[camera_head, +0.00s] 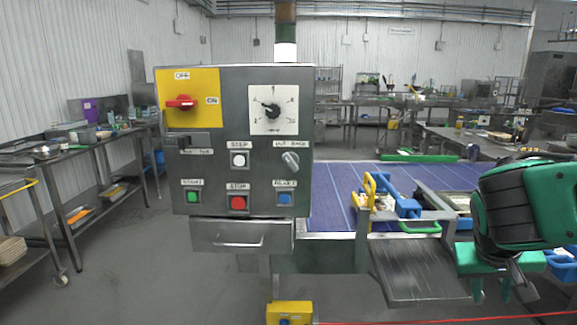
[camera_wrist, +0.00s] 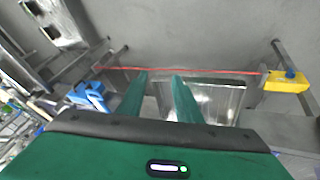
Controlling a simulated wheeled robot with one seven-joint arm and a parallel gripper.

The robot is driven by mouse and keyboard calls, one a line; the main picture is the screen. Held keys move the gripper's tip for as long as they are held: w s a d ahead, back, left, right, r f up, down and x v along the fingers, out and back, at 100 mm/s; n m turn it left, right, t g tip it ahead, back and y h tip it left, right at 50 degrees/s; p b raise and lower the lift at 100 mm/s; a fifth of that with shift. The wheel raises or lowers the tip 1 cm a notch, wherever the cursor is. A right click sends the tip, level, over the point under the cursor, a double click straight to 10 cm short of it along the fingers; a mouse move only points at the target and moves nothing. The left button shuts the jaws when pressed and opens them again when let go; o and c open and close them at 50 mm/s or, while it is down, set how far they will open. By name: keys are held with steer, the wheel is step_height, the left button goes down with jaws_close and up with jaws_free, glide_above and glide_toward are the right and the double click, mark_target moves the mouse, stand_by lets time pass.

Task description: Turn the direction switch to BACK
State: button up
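The direction switch (camera_head: 290,161) is a silver knob on the right side of the grey control panel (camera_head: 222,135), under a label that seems to read OUT BACK. The knob looks slanted, but I cannot tell surely which label it points at. My gripper (camera_head: 500,292) is at the lower right in the head view, well to the right of the panel and lower than the switch. In the wrist view my gripper (camera_wrist: 160,76) has its two green fingers apart with nothing between them. The switch is not visible in the wrist view.
The panel also has a red rotary handle (camera_head: 181,103), a dial (camera_head: 272,111), a white STEP button (camera_head: 239,160), and green, red and blue buttons below. A blue conveyor (camera_head: 335,200) runs behind. A metal chute (camera_head: 420,270) lies between the panel and my gripper.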

steer(key=w+a+r+n+t+h, duration=0.25)
steer(key=w+a+r+t, duration=0.2)
steer(key=w+a, duration=0.5)
steer(key=n+t+y, duration=0.7)
steer(key=n+t, duration=0.1)
steer(key=t, duration=0.2)
glide_toward(289, 162)
steer(key=w, duration=0.9)
steer(key=shift+w+d+f, duration=0.1)
jaws_close()
